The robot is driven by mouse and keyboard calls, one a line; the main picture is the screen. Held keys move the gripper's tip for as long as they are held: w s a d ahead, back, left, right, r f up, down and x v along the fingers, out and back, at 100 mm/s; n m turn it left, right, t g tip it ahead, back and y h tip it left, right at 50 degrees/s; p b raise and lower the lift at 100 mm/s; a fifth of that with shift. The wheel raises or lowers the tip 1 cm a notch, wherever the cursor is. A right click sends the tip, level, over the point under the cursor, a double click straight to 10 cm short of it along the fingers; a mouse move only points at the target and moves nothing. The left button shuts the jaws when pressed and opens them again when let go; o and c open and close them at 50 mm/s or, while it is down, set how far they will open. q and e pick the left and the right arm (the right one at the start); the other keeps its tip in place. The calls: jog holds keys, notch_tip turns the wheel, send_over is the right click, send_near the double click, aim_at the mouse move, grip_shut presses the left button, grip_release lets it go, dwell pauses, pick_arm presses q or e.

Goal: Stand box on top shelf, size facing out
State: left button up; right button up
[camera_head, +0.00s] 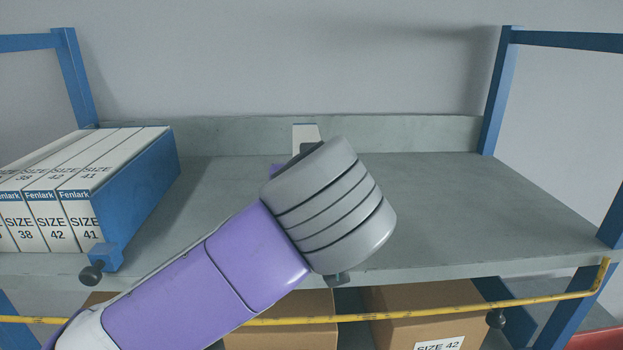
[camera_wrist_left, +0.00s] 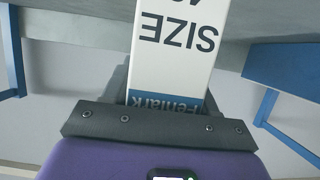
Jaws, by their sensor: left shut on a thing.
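The box (camera_wrist_left: 178,45) is white with a blue band, and shows "SIZE" and "Fenlark" upside down in the left wrist view; its number is cut off. My left gripper (camera_wrist_left: 160,122) is shut on it at the Fenlark end. In the head view only a small white part of the box (camera_head: 305,132) shows behind my left wrist; the rest is hidden. It is over the middle of the grey top shelf (camera_head: 450,205). I cannot tell whether its base touches the shelf. My right gripper is not in view.
Several white and blue Fenlark boxes (camera_head: 84,220) stand in a row at the shelf's left, size faces outward. The shelf right of my arm is clear. Blue posts (camera_head: 497,95) bound the rack.

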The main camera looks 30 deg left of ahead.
pick_arm(q)
jog(key=shift+w+f, duration=0.1)
jog(key=shift+f, duration=0.05)
jog(key=o, duration=1.1)
jog(key=shift+o, duration=0.2)
jog(key=v, duration=1.2)
